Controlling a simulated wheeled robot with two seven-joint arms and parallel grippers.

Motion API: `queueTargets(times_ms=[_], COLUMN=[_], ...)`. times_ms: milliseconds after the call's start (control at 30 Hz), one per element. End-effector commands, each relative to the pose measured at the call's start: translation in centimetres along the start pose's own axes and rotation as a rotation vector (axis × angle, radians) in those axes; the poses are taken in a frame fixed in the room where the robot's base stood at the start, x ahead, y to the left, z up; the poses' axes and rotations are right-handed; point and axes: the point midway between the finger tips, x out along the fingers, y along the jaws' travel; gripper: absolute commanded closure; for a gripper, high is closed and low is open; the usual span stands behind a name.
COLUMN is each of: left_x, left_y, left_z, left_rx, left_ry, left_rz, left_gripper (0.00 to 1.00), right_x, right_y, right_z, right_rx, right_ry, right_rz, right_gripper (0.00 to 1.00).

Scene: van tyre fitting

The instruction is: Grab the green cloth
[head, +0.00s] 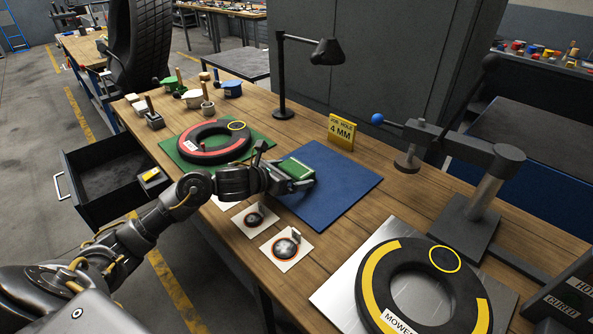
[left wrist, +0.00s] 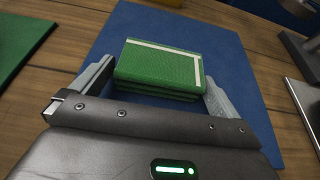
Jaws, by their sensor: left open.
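The green cloth (left wrist: 158,70) is a folded, layered stack with a pale stripe along its top and right edges. It lies on the blue mat (left wrist: 205,35). In the head view the cloth (head: 295,168) shows at the left part of the blue mat (head: 335,185). My left gripper (left wrist: 158,85) is open, with one finger on each side of the cloth. The right finger is close to the cloth's side; whether it touches I cannot tell. In the head view my left gripper (head: 290,178) is over the mat's left edge. My right gripper is not in view.
A red-marked tyre (head: 215,143) lies on a green mat behind my left arm. Cards with round patches (head: 286,247) lie in front of the blue mat. A desk lamp (head: 283,80), a yellow sign (head: 341,131) and a clamp stand (head: 470,200) stand around. A yellow-marked tyre (head: 375,290) lies front right.

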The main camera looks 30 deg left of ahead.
Motion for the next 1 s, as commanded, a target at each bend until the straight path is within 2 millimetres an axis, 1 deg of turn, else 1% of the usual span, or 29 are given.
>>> queueTargets(times_ms=[100,300,367,533,567,833,933,1000], left_x=[0.7,0.7,0.7,0.7,0.7,0.6,0.4,0.1], left_y=[0.0,0.0,0.0,0.0,0.0,0.0,0.0,0.0], left_z=[0.0,0.0,0.0,0.0,0.0,0.2,0.7,1.4], left_rx=[0.000,0.001,0.001,0.001,0.001,0.002,0.003,0.005], left_ry=[-0.001,-0.001,-0.001,0.000,-0.001,-0.001,-0.002,-0.004], left_rz=[0.000,-0.001,-0.001,-0.001,-0.001,-0.001,-0.001,0.000], left_gripper=[0.00,0.00,0.07,0.29,0.31,0.31,0.31,0.32], right_x=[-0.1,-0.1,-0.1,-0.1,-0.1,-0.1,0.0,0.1], right_y=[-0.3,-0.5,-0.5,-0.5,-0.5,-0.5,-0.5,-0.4], right_z=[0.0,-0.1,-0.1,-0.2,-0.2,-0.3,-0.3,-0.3], right_rx=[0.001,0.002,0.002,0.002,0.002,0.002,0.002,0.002], right_ry=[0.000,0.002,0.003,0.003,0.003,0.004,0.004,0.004], right_rz=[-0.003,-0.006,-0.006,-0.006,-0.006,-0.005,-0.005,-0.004], right_gripper=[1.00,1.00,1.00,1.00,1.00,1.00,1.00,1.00])
